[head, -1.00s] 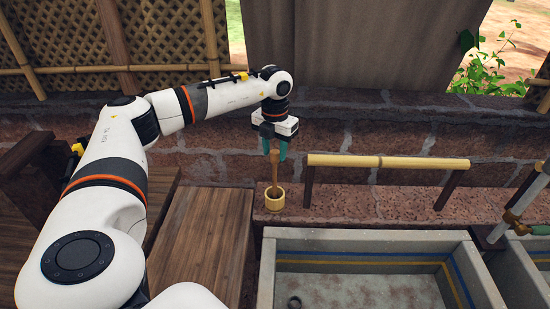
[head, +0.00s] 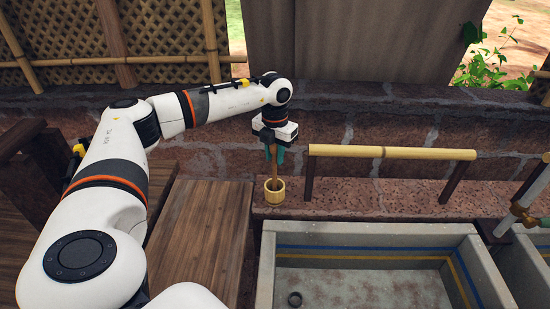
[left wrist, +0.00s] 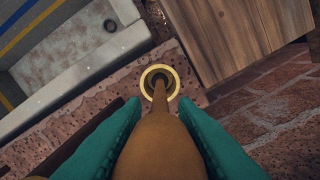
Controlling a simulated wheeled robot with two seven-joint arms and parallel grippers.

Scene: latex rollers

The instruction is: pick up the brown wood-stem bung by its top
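The brown wood-stem bung (head: 276,171) stands about upright, its lower end in or over the mouth of a small yellow cup (head: 274,198). In the left wrist view the bung (left wrist: 160,140) is broad close to the camera and narrows toward the cup (left wrist: 160,68). My left gripper (head: 275,156) points down over the bung's top. Its green fingers (left wrist: 158,118) lie close along both sides of the wide top and look shut on it. The fingertips stand apart from the thinner stem below. My right gripper is in neither view.
A yellow bamboo rail (head: 400,153) on dark posts stands right of the cup on the stone ledge (head: 390,205). A stone basin (head: 360,237) with a small dark ring (head: 295,299) lies in front. A wooden bench (head: 200,235) is at left.

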